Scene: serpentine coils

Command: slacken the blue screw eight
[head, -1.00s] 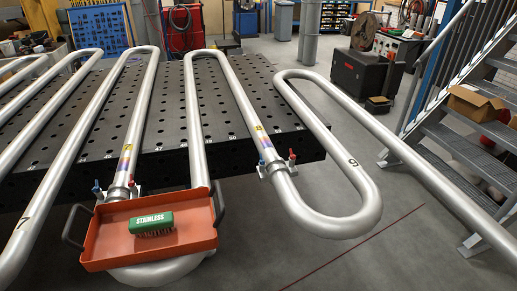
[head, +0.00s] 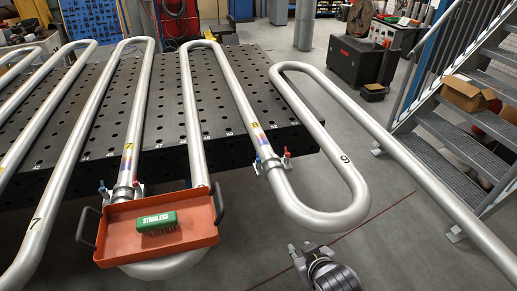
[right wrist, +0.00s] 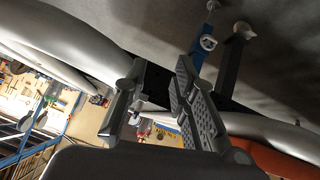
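The coil pipe marked 8 (head: 240,90) carries a clamp (head: 271,164) just below its coloured weld band. A blue screw (head: 258,161) stands on the clamp's left and a red screw (head: 287,154) on its right. My right gripper (head: 300,250) is at the bottom of the head view, below the coil bend and apart from the clamp. In the right wrist view its two fingers (right wrist: 158,105) are spread, with nothing seen held between them. A blue part (right wrist: 197,65) shows beyond them; I cannot tell what it is. My left gripper is not in view.
An orange tray (head: 110,247) with a green brush (head: 157,222) sits at coil end 7, near another clamp with blue and red screws. The perforated table (head: 220,136) lies behind. Pipe 9 (head: 345,160) and metal stairs (head: 447,158) are to the right. Floor between is clear.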

